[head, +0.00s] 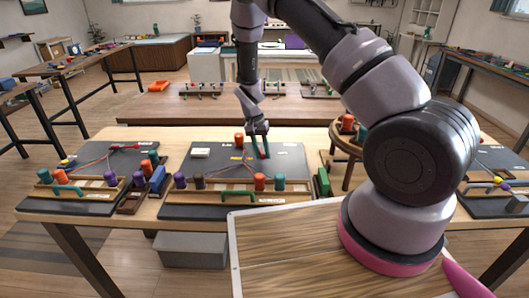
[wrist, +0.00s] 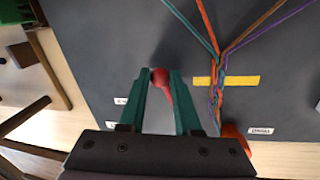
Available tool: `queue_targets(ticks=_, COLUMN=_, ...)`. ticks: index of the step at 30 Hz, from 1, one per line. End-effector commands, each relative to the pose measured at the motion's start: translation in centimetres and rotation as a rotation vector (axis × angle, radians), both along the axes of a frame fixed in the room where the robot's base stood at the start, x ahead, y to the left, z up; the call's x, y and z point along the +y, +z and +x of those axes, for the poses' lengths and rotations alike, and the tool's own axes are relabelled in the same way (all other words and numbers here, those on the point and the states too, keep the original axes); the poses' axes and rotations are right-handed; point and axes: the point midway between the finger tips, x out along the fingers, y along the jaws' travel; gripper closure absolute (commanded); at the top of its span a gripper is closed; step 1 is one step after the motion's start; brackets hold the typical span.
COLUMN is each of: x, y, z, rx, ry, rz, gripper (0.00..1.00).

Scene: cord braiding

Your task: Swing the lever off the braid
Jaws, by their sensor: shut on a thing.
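My gripper (head: 261,153) is over the middle dark braiding board (head: 206,145), its teal fingers pointing down. In the wrist view, the fingers (wrist: 161,76) are shut on the lever's red knob (wrist: 160,77). The lever's red arm (wrist: 167,98) shows between the fingers; its far end is hidden by my gripper. The braid (wrist: 216,92) of orange, teal, brown and purple cords lies to the right of the knob, with a clear gap between them. A yellow strip (wrist: 238,80) lies across the braid's line. In the head view, the braid's cords (head: 236,168) fan toward the near edge.
An orange cylinder (wrist: 235,137) stands at the braid's end, close to my gripper's right side. Coloured spools (head: 260,181) line the board's near edge. A round wooden stand (head: 347,142) is right of the board. A similar board (head: 95,160) is at left.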

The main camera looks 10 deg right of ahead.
Motion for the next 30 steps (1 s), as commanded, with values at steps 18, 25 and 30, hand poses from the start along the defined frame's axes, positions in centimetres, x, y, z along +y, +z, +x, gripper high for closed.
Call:
queue_targets(ticks=18, x=0.33, y=-0.03, z=-0.11, rx=0.002, ry=-0.044, rz=0.0, gripper=1.0)
queue_targets(ticks=25, x=0.32, y=-0.02, z=-0.07, rx=0.001, ry=-0.043, rz=0.0, gripper=0.4)
queue_targets(ticks=30, x=0.3, y=0.03, z=-0.04, rx=0.001, ry=-0.042, rz=0.0, gripper=0.4)
